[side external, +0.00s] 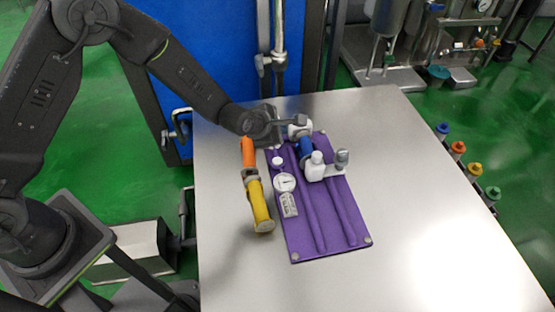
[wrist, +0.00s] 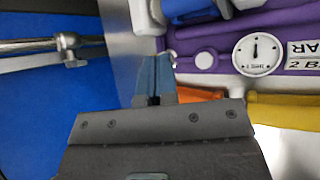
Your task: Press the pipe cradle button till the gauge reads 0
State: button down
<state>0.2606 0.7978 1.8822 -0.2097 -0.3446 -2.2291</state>
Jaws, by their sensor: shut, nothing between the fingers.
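The purple pipe cradle (side external: 305,228) lies on the steel table. A round white gauge (side external: 285,182) with a dark needle is set on it, beside a label (side external: 288,204). In the wrist view the gauge (wrist: 257,54) shows its needle pointing up in the picture; I cannot read its value. A small white round knob, seemingly the button (side external: 277,161), sits beside the gauge; it also shows in the wrist view (wrist: 204,60). My gripper (wrist: 153,64) is shut and empty at the cradle's end, to the left of the button in the wrist view. No contact with the button shows.
A tool or pipe with an orange part (side external: 248,152) and a yellow part (side external: 260,206) lies along the cradle's left side. A blue pipe piece (side external: 306,148) and a white fitting (side external: 316,167) stand on the cradle. The table's right side (side external: 425,200) is clear.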

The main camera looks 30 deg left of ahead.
aim_at(278, 162)
jog(key=shift+f, duration=0.1)
jog(key=shift+f, duration=4.3)
jog(key=shift+f, duration=0.15)
jog(key=shift+f, duration=0.25)
jog(key=shift+f, duration=0.45)
jog(key=shift+r, duration=0.85)
jog(key=shift+r, duration=2.5)
